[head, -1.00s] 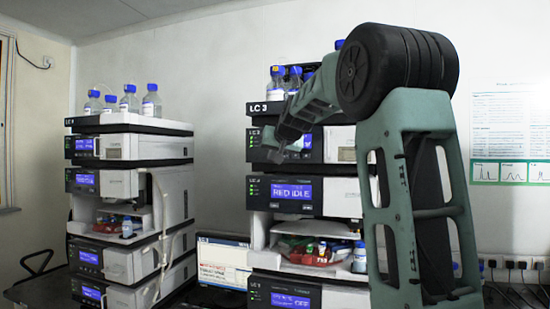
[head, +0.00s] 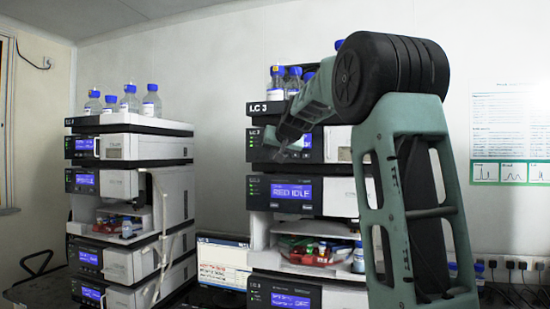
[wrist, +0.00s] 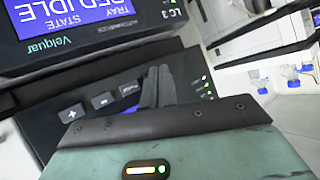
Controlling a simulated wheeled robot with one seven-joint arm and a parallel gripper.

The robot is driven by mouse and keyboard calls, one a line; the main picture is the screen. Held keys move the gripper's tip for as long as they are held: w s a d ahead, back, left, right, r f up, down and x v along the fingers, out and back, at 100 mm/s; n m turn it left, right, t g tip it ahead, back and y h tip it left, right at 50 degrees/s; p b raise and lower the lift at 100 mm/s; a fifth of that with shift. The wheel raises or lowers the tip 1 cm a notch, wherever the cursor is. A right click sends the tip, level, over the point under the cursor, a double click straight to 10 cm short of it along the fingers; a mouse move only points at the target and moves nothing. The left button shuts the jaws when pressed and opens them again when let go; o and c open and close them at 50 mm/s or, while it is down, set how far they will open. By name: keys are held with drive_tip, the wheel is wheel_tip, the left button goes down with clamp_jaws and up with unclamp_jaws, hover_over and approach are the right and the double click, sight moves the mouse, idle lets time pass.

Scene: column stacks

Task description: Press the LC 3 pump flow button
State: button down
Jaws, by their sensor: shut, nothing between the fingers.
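The LC 3 stack (head: 260,121) stands right of centre in the head view. Its top module, the pump (head: 256,147), has a dark front with a blue screen, partly hidden by my arm. In the wrist view, upside down, the pump panel (wrist: 55,97) shows a plus button (wrist: 71,113), a minus button (wrist: 103,101) and a third button (wrist: 129,88) with a label too small to read. My gripper (wrist: 161,72) is shut and empty, in front of this panel, covering part of its screen. I cannot tell whether the fingertips touch it.
Blue-capped bottles (head: 277,78) stand on top of the stack. A second similar stack (head: 130,152) stands at the left. Vials and a small bottle fill the open bay (head: 320,250) below.

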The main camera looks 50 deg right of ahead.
drive_tip(key=shift+d, duration=0.2)
idle(0.3)
drive_tip(key=shift+a, duration=0.15)
drive_tip(key=shift+s+a, duration=0.25)
drive_tip(key=shift+a, duration=0.35)
drive_tip(key=shift+s+a, duration=0.3)
drive_tip(key=shift+a, duration=0.5)
drive_tip(key=shift+s+a, duration=0.35)
drive_tip(key=shift+a, duration=0.4)
drive_tip(key=shift+s+a, duration=0.3)
drive_tip(key=shift+a, duration=0.5)
